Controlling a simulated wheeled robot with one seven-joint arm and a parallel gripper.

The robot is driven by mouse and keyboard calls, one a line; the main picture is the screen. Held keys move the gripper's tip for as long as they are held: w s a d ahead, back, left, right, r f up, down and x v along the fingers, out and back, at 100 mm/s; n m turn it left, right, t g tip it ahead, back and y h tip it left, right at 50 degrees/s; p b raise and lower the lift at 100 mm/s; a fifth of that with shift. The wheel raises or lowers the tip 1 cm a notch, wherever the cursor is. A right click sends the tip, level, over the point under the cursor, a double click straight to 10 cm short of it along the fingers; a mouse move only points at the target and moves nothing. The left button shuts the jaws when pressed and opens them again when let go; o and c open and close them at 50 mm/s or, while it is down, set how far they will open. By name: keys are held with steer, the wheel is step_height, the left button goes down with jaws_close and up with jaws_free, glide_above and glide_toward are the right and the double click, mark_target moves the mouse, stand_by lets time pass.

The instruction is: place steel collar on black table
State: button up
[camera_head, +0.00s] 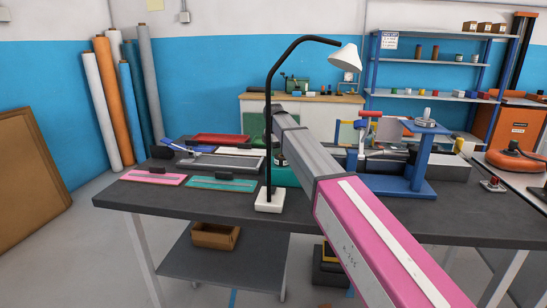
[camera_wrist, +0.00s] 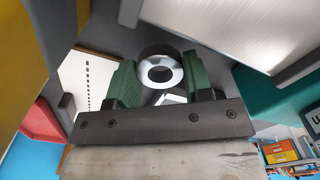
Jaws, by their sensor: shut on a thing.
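The steel collar (camera_wrist: 175,73), a bright ring with a dark outer band, sits between the green fingers of my gripper (camera_wrist: 162,80) in the wrist view. My gripper is shut on it. The black table (camera_head: 235,209) is the long dark-topped bench across the middle of the head view. My pink and grey arm reaches over it and hides part of its top. My gripper is not clear in the head view, so its height over the table cannot be told.
A black lamp (camera_head: 269,120) with a white base stands near the front edge. Left of it lie a pink board (camera_head: 154,179) and a teal board (camera_head: 218,184). A blue press (camera_head: 418,160) stands right of my arm.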

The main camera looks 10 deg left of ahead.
steer(key=shift+f, duration=1)
steer(key=shift+f, duration=0.15)
steer(key=o, duration=1)
steer(key=shift+c, duration=0.2)
step_height(320, 180, up, 12)
steer(key=shift+r, duration=0.2)
